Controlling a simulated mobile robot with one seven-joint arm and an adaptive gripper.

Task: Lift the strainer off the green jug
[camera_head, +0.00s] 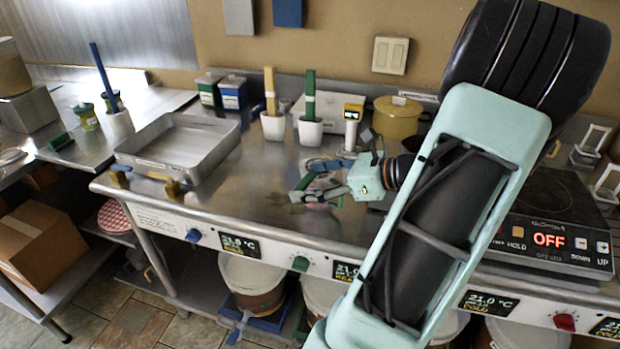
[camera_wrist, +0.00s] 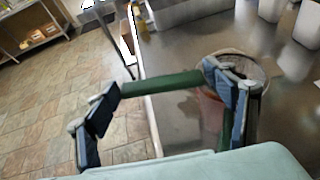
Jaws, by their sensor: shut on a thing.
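My gripper (camera_head: 318,182) is over the front middle of the steel counter. In the wrist view (camera_wrist: 165,90) its two blue-padded fingers are well apart, with a green bar (camera_wrist: 160,88) spanning between them. The bar appears to be the strainer's handle, and the gripper is shut on it. A round pale rim (camera_wrist: 262,72) shows behind the right finger, probably the strainer's bowl. A faint reddish see-through shape (camera_wrist: 210,112) lies under it. The fingers hide much of both, so I cannot tell whether the rim and the vessel touch. No clearly green jug shows beneath the gripper.
A steel tray (camera_head: 228,132) stands at the left of the counter. White cups (camera_head: 273,127) with upright coloured tools and a yellow pot (camera_head: 397,120) stand behind my gripper. A hotplate (camera_head: 545,195) is at the right. The counter's front edge is close to the gripper.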

